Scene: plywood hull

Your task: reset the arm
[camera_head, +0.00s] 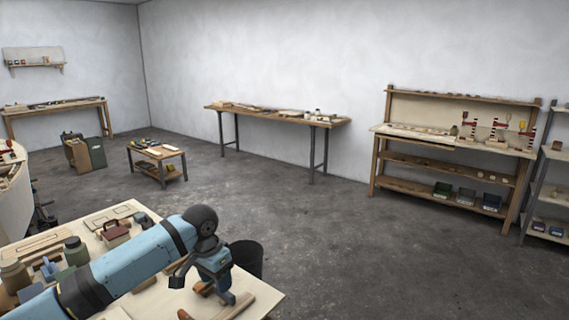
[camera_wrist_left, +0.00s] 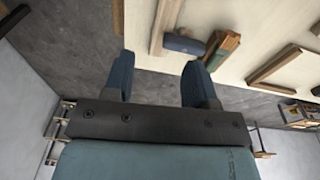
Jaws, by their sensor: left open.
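My left arm (camera_head: 130,262) is light blue and reaches in from the lower left over a pale-topped workbench (camera_head: 262,297). Its gripper (camera_head: 205,287) hangs near the bench's right corner, above some wooden pieces. In the left wrist view the two blue fingers (camera_wrist_left: 158,75) stand apart with nothing between them. Past the fingers in that view lie a blue-grey block (camera_wrist_left: 184,44) and a brown wooden piece (camera_wrist_left: 221,49), both apart from the gripper. My right gripper is in neither view.
Jars, including a green one (camera_head: 76,250), and a red-brown box (camera_head: 116,234) stand on the bench beside my arm. A black bin (camera_head: 246,260) stands behind the bench's right end. The grey floor (camera_head: 340,240) is clear towards a shelf bench (camera_head: 455,138).

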